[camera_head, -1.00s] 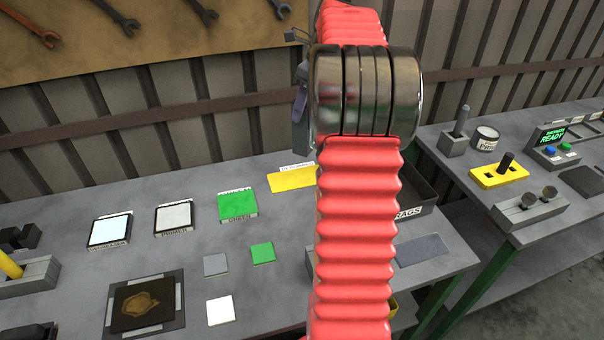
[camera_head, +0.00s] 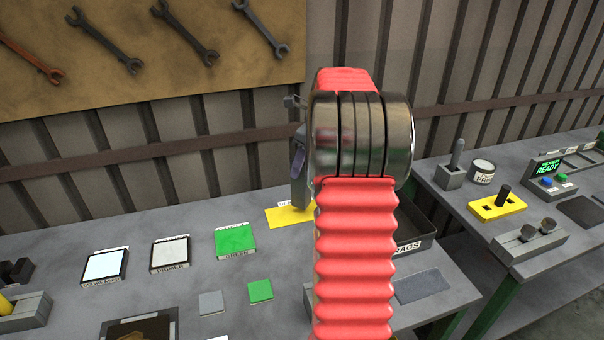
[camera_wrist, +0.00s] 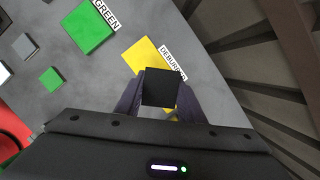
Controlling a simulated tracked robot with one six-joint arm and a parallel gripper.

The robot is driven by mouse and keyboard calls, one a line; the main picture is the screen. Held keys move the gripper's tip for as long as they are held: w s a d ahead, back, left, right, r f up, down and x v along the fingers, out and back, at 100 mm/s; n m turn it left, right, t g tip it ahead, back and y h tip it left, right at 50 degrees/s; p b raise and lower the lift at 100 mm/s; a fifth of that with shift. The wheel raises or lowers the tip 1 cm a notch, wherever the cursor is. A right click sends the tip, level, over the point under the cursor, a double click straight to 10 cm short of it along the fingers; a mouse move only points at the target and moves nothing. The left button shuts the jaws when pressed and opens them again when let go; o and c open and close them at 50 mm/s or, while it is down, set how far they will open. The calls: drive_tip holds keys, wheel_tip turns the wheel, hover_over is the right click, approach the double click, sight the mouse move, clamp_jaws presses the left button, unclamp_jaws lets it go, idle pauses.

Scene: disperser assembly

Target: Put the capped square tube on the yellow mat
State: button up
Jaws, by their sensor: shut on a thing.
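The yellow mat (camera_head: 283,217) lies on the grey bench behind the green pad, partly hidden by my arm. It also shows in the wrist view (camera_wrist: 144,56), just ahead of my gripper. My gripper (camera_wrist: 159,82) is shut on the capped square tube (camera_wrist: 159,90), whose dark square end shows between the two fingers. The tube overlaps the mat's near right part in that view. In the head view my gripper (camera_head: 298,160) hangs over the mat's right part, mostly hidden behind my red arm. I cannot tell whether the tube touches the mat.
A green pad (camera_head: 235,241), a white pad (camera_head: 170,254) and a pale blue pad (camera_head: 104,267) stand left of the mat. A dark rags bin (camera_head: 418,243) is right of my arm. A ribbed wall (camera_wrist: 260,60) rises close behind the bench.

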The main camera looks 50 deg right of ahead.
sight(301, 174)
drive_tip(key=shift+f, duration=1.65)
drive_tip(key=o, duration=1)
drive_tip(key=shift+o, duration=0.2)
drive_tip(key=v, duration=1.2)
drive_tip(key=shift+a, duration=0.1)
